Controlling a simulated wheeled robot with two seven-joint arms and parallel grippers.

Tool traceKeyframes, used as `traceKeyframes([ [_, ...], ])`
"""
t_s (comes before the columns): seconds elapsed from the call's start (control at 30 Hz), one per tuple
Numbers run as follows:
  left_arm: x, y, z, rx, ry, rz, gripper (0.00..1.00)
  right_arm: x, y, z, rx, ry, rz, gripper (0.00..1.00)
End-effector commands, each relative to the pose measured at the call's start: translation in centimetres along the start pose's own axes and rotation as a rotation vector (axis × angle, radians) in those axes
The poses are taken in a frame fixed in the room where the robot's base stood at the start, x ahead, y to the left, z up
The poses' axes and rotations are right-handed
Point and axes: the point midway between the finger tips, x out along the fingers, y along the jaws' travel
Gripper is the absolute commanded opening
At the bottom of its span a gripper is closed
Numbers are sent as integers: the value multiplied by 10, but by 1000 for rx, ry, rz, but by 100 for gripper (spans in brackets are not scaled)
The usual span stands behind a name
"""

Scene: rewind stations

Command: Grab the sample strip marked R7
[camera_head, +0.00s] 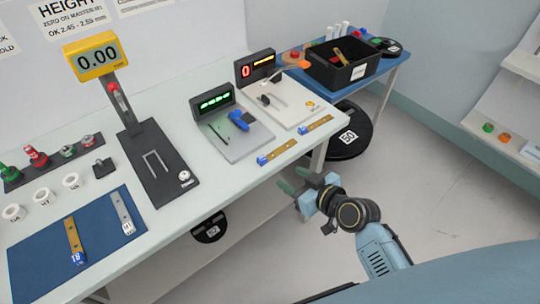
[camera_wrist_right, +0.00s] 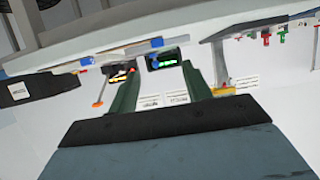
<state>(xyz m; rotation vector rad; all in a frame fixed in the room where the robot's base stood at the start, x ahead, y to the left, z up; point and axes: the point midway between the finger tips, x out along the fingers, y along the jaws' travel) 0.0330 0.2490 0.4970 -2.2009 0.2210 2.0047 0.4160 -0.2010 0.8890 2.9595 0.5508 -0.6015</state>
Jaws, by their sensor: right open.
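Two brass strips with blue ends lie at the white bench's front edge, one nearer (camera_head: 279,152) and one farther (camera_head: 317,124). Their marks are too small to read. Another brass strip (camera_head: 73,240) with a blue tag, perhaps T8, and a grey strip (camera_head: 122,212) with a white tag lie on the blue mat (camera_head: 40,255). I cannot tell which strip bears R7. My right gripper (camera_head: 294,180) is open and empty, beyond the bench's front edge near the two strips. Its green fingers show spread in the right wrist view (camera_wrist_right: 160,75). My left gripper is not in view.
On the bench stand a height gauge (camera_head: 97,56) reading 0.00, a tester with a green display (camera_head: 213,100) and one with a red display (camera_head: 256,67). A black bin (camera_head: 345,72) sits on a blue table at the back right. Open floor lies right of the bench.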

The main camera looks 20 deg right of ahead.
Motion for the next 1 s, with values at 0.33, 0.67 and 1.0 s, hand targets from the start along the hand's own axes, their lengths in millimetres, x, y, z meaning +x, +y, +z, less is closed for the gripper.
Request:
traceKeyframes([
  [0.33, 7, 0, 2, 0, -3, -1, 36, 59, 0, -5, 0, 11, -1, 49],
  [0.67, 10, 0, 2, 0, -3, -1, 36, 88, 1, -6, 0, 10, -1, 49],
  [1.0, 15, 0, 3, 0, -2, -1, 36, 129, 6, -8, 0, 9, 0, 49],
])
